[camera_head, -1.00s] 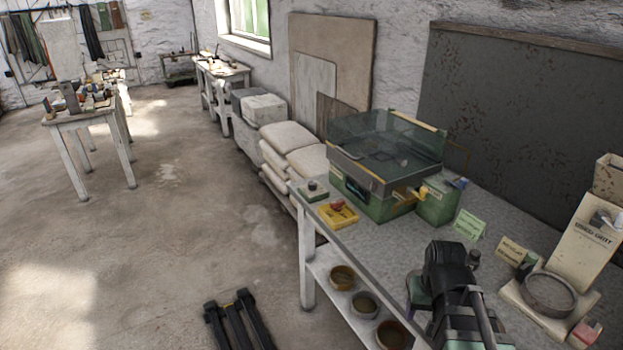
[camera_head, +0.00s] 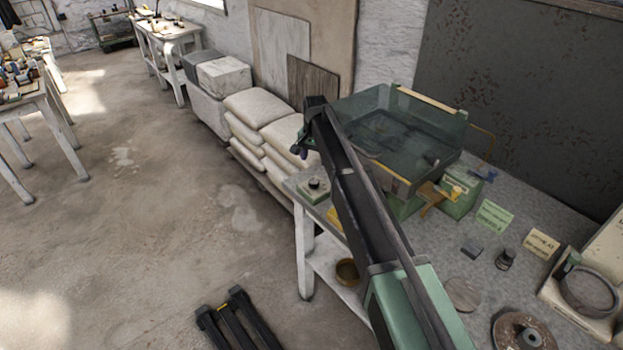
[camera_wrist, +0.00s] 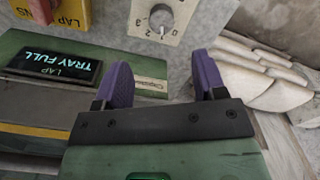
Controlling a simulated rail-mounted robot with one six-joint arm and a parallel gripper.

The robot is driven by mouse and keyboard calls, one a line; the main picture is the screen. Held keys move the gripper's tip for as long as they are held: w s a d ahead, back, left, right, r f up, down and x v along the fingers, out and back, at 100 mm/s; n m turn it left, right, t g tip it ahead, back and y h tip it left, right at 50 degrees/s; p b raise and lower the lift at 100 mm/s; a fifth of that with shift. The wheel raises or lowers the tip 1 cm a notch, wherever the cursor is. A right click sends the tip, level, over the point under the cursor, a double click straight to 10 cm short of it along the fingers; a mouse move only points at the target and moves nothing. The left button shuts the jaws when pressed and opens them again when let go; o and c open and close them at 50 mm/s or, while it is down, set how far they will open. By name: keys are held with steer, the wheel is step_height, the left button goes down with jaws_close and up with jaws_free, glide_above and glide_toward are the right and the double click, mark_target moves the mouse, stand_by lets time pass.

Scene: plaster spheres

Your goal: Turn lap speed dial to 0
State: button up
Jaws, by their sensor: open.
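The dial (camera_wrist: 160,18) is a grey knob on a pale plate with small numerals around it, at the top of the wrist view. I cannot tell for sure which numeral it points at. In the head view the small dial box (camera_head: 314,190) sits at the bench's near left corner. My gripper (camera_wrist: 161,80) is open, its two purple fingers apart with nothing between them. The dial lies beyond the fingertips, apart from them. In the head view my gripper (camera_head: 303,150) is mostly hidden behind my arm, above the dial box.
A yellow box with a red knob (camera_wrist: 45,10) and a green lap machine with a "TRAY FULL" display (camera_wrist: 55,63) are beside the dial. The machine's clear tray (camera_head: 390,125) stands behind my arm. White sacks (camera_head: 262,110) are stacked beyond the bench.

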mark_target(314, 181)
step_height(314, 181, down, 11)
steer(key=b, duration=1)
steer(key=shift+w+r, duration=0.1)
steer(key=shift+a+r, duration=0.1)
steer(key=c, duration=0.9)
steer(key=shift+n, duration=0.4)
steer(key=n, duration=0.3)
steer(key=shift+n, duration=2.1)
